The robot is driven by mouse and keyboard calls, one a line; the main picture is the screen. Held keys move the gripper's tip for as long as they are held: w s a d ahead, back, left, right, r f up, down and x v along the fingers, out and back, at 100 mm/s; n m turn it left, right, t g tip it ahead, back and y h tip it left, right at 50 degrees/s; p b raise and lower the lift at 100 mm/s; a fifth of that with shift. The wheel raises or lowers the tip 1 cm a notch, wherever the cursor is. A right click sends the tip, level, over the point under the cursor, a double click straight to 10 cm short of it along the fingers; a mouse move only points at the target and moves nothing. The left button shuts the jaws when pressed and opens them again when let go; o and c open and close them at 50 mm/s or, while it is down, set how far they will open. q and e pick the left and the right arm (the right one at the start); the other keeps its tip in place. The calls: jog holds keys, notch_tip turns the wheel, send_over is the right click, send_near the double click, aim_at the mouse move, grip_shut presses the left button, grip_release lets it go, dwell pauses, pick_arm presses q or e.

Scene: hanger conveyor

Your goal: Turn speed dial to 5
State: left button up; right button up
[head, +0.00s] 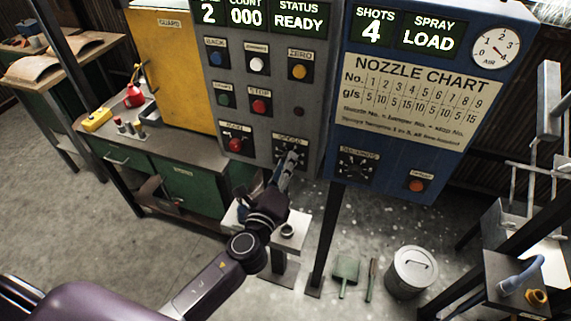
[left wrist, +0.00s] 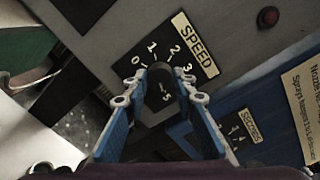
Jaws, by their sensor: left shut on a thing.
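The speed dial (head: 291,153) is a dark knob on a black plate low on the grey panel, under a "SPEED" label. The rest of the scale is covered by the knob and fingers. I cannot tell which number the knob marks. My left gripper (head: 286,170) is shut on the dial; its blue and grey fingers also show in the left wrist view (left wrist: 161,98). My right gripper is not in view.
The seconds dial (head: 353,165) is close by on the blue panel (head: 345,195), right of the speed dial. The main switch (head: 235,142) is to its left, with several buttons above. A small stand (head: 283,238) is below my left arm. A lidded bin (head: 411,270) stands on the floor.

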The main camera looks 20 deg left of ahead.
pick_arm(q)
jog(key=o, duration=1.1)
jog(key=shift+o, duration=0.3)
jog(key=s, duration=1.2)
jog(key=shift+r, duration=0.2)
